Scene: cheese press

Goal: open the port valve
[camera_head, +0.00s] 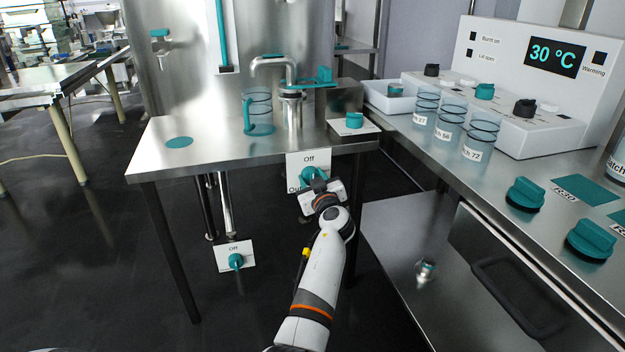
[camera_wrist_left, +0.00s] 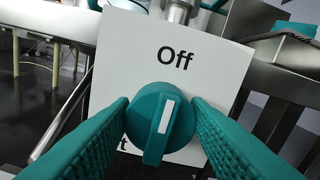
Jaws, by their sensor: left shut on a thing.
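A teal valve knob (camera_head: 310,173) sits on a white plate (camera_head: 309,159) marked "Off" at the front of the steel table. My left gripper (camera_head: 321,187) is at this knob. In the left wrist view, its teal fingers stand on both sides of the knob (camera_wrist_left: 163,122) and are shut on it. The knob's white mark points up, slightly right, toward "Off". Lower lettering on the plate is mostly hidden. A second teal knob (camera_head: 236,261) with an "Off" plate sits lower, under the table. I cannot read which one is named the port valve. My right gripper is not in view.
A steel spout (camera_head: 272,62) and a clear jug (camera_head: 258,108) stand on the table (camera_head: 215,150) above. To the right, a counter holds several clear beakers (camera_head: 449,124), teal knobs and a control box reading 30 °C (camera_head: 554,57). Dark floor is free at left.

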